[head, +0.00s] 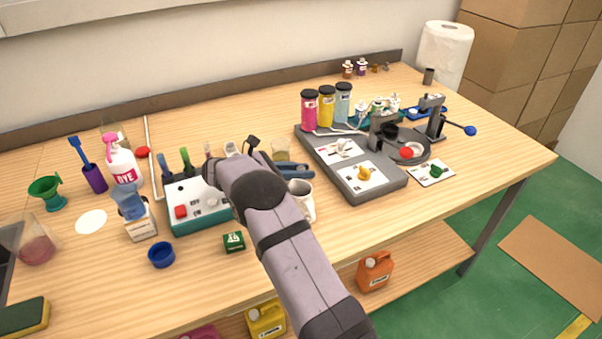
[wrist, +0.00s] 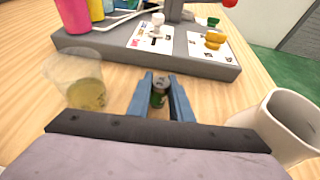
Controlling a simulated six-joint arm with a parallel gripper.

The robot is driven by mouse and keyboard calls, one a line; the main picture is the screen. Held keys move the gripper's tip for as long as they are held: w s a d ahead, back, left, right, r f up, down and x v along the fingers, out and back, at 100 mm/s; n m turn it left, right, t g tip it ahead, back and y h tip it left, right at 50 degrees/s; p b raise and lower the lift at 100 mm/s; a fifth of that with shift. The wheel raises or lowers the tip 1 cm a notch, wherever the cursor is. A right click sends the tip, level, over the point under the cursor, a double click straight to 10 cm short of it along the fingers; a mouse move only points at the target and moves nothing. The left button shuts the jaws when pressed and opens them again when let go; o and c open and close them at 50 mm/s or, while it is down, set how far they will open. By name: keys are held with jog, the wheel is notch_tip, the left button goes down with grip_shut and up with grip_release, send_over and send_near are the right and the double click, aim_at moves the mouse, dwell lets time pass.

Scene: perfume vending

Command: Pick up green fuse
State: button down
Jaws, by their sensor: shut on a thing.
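The green fuse (wrist: 159,92) is a small dark green cylinder with a grey metal top. In the wrist view it stands between the two blue fingers of my gripper (wrist: 161,97), which are shut on it. In the head view my gripper (head: 294,171) is partly covered by my own arm, at the middle of the bench, and I cannot make out the fuse there. I cannot tell whether the fuse touches the table, as its lower part is hidden.
A glass of yellowish liquid (wrist: 86,92) stands left of the gripper and a white mug (wrist: 282,122) close on its right. Ahead is a grey dispenser base (wrist: 120,50) with knobs and coloured bottles. A teal-and-white box (head: 196,205) stands left on the wooden bench (head: 400,235).

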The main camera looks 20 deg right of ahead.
aim_at(301, 167)
jog(key=shift+r, duration=0.15)
notch_tip(301, 167, up, 10)
jog(key=shift+f+b, duration=0.1)
jog(key=shift+b, duration=0.3)
